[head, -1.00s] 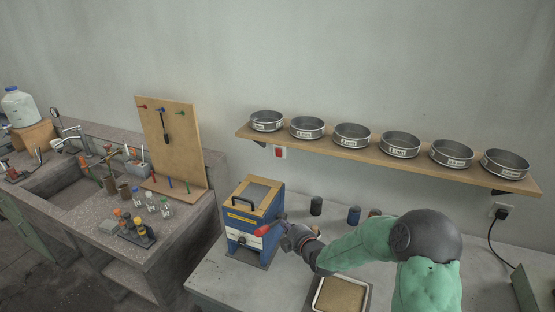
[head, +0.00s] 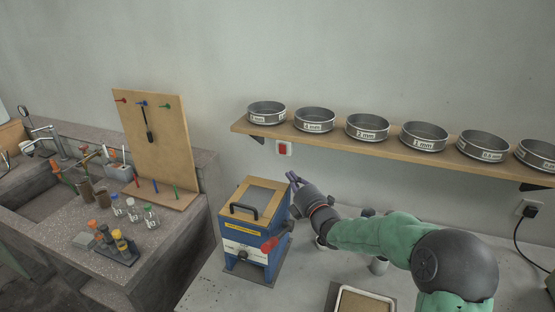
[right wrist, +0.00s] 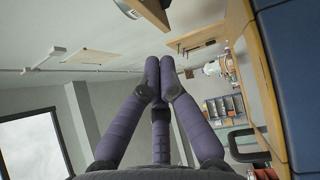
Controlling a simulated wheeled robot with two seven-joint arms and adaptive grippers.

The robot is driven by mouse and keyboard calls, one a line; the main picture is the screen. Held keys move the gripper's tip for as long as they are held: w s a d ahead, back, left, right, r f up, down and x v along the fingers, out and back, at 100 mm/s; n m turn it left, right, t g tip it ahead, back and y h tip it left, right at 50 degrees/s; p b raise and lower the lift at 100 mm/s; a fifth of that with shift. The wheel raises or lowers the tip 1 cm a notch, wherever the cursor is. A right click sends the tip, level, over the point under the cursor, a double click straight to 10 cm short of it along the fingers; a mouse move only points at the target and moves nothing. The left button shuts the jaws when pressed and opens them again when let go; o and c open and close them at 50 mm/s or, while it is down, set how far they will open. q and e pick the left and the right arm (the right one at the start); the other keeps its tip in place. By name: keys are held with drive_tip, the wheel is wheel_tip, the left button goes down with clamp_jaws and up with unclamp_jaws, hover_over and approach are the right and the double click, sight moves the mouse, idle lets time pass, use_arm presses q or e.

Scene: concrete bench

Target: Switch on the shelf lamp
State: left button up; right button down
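A small white switch plate with a red switch (head: 284,148) is on the wall just under the left end of the wooden shelf (head: 380,146). No lamp is recognisable under or on the shelf. My right gripper (head: 293,177) is below and slightly right of the switch in the head view, beside the blue box machine, and looks apart from the switch. In the right wrist view its fingers (right wrist: 160,66) come together at the tips, with nothing visible between them. My left gripper is not in view.
Several sieves (head: 367,126) line the shelf. A tray (head: 364,305) lies on the bench. A pegboard (head: 160,143) stands left.

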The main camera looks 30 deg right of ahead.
idle(0.4)
drive_tip(key=shift+w, duration=0.15)
approach(282, 153)
drive_tip(key=w+a+r, duration=0.1)
drive_tip(key=a, duration=0.1)
drive_tip(key=w+a+r, duration=0.1)
drive_tip(key=w+a, duration=0.1)
drive_tip(key=shift+w+a+r+b, duration=0.15)
drive_tip(key=shift+w+r+b, duration=0.05)
drive_tip(key=shift+w+b, duration=0.1)
drive_tip(key=shift+w+d+r, duration=0.2)
drive_tip(key=shift+w+d, duration=0.55)
drive_tip(key=shift+d, duration=0.05)
drive_tip(key=shift+w+d+r, duration=0.15)
drive_tip(key=shift+w+d, duration=0.55)
drive_tip(key=shift+d, duration=0.05)
